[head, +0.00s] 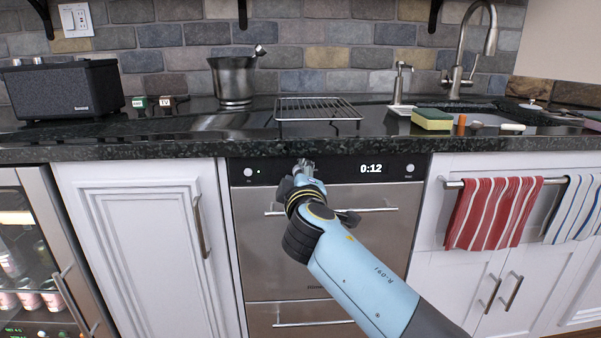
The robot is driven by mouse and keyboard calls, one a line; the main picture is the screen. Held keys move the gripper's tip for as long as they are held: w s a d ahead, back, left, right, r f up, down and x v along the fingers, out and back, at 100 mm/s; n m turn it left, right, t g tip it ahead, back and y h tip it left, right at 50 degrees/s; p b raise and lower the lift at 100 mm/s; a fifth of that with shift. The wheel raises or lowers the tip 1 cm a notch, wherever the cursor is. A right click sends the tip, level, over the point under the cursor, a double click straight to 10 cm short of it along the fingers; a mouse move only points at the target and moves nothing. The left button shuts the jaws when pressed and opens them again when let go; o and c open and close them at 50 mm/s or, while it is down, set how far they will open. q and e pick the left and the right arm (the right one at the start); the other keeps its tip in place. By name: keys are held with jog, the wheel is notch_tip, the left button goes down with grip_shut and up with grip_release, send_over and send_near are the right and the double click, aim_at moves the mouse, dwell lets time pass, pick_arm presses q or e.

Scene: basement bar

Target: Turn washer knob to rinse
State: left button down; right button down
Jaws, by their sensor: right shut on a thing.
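The washer (330,250) is a steel-fronted machine under the counter, with a black control panel (333,170) along its top. The panel has a lit display (371,169) reading 0:12 and a small round button near each end. My right gripper (303,167) is at the middle-left of the panel, shut on the washer knob. The gripper hides the knob, so its pointer and setting cannot be read. My blue right arm covers part of the washer front. My left gripper is not in view.
The dark counter edge (200,149) overhangs just above the panel. A wire rack (318,109), a metal pot (234,82) and a sponge (432,119) stand on the counter. Bar handles stick out from the washer. A red striped towel (492,213) hangs at right.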

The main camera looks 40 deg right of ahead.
jog(key=shift+n, duration=1.1)
jog(key=shift+p, duration=0.3)
jog(key=c, duration=1)
grip_release()
